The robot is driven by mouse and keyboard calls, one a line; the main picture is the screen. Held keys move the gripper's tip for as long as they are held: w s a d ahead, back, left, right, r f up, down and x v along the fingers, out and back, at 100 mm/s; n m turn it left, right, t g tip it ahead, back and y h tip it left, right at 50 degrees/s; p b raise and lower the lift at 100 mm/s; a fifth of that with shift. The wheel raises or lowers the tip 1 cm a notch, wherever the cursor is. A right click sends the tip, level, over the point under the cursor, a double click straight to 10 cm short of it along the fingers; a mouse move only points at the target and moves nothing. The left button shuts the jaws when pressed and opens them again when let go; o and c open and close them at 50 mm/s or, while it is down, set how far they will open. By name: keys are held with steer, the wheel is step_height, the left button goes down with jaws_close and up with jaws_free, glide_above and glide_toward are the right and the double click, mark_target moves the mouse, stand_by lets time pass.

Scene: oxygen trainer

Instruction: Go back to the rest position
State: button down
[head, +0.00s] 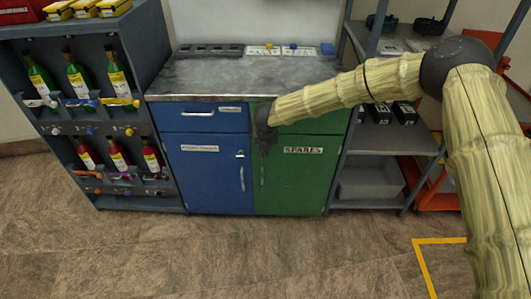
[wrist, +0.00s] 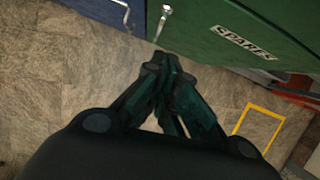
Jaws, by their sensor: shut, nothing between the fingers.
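My gripper (head: 262,148) hangs pointing down in front of the green cabinet door (head: 305,178) in the head view, close to the seam with the blue door (head: 205,178). In the wrist view my gripper (wrist: 170,122) shows its dark fingers brought together with nothing between them. Tiled floor lies below the fingers. My arm reaches in from the right side of the head view. Whether the gripper touches the door cannot be told, but I see a gap to the door in the wrist view.
A worktop (head: 245,75) tops the cabinet. A bottle rack (head: 50,140) stands left; shelving (head: 390,140) with bins stands right. Metal handles stick out from the blue door and drawer (head: 205,118). Yellow floor tape (head: 425,265) lies at right. The front floor is clear.

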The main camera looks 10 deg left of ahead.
steer(key=shift+v, duration=2.15)
steer(key=s+d+f+n+h, duration=0.2)
steer(key=s+d+f+n, duration=1.5)
steer(key=s+d+f, duration=0.3)
steer(key=s+d+f+n+g, duration=0.1)
steer(key=s+d+n, duration=0.4)
steer(key=s, duration=0.5)
steer(key=s+d+f+n+g, duration=0.1)
steer(key=s+d+n, duration=0.4)
steer(key=s+d, duration=0.2)
steer(key=s+d+f+n+g+y, duration=0.1)
steer(key=s+d+n, duration=0.4)
steer(key=s, duration=0.7)
steer(key=shift+s+d+g, duration=0.3)
steer(key=shift+d+g, duration=0.3)
steer(key=shift+d, duration=0.3)
